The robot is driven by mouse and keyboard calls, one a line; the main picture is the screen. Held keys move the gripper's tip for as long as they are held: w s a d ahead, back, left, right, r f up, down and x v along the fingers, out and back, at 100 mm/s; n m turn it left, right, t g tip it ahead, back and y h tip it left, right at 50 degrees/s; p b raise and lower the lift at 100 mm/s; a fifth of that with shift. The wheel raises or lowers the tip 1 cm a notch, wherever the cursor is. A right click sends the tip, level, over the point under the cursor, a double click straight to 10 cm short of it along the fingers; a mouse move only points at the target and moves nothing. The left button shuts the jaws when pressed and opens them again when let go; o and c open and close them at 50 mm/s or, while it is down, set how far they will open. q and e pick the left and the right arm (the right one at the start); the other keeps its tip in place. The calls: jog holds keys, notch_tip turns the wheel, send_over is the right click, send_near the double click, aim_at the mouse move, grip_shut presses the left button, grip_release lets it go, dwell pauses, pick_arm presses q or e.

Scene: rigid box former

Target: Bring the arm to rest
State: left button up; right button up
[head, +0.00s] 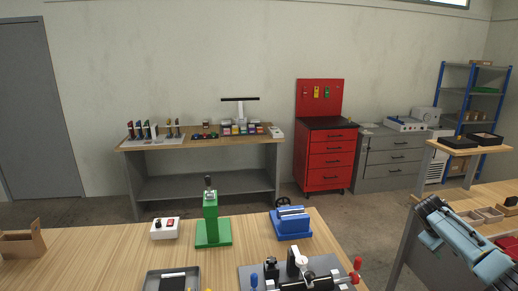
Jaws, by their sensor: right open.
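My right arm comes in at the lower right edge, and my right gripper (432,215) is at its end, left of the right-hand bench. It is open, with nothing seen in it, and it stands apart from the things on the front table. My left gripper is not in view.
The wooden front table (110,247) bears a green press (211,225), a white switch box (165,229), a blue vise (292,222), a dark tray (171,279) and a box-forming fixture (300,274). An open cardboard box (22,243) sits at left. A right-hand bench (487,191) holds small trays.

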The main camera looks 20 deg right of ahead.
jog(key=s+d+f+n+t+h, duration=0.1)
jog(key=s+d+f+n+t, duration=0.2)
jog(key=s+f, duration=0.85)
jog(key=s+d+f+n, duration=0.3)
jog(key=s+f+n, duration=0.35)
jog(key=s, duration=0.85)
jog(key=s+a+f+m+y, duration=0.2)
jog(key=s+a+f, duration=0.1)
jog(key=a+f, duration=0.95)
jog(key=s+a+f+m+y, duration=0.25)
jog(key=a+f, duration=0.65)
jog(key=a, duration=0.6)
jog(key=s+a+f+y, duration=0.1)
jog(key=a+f+y, duration=0.15)
jog(key=a, duration=1.15)
jog(key=s+a+f+y, duration=0.2)
jog(key=a+f, duration=0.2)
jog(key=a, duration=1)
notch_tip(320, 180, down, 16)
jog(key=a+b, duration=0.2)
jog(key=b, duration=1.4)
jog(key=shift+w+r+m+g, duration=0.2)
jog(key=shift+r+m+g, duration=0.05)
jog(key=shift+m+g, duration=0.15)
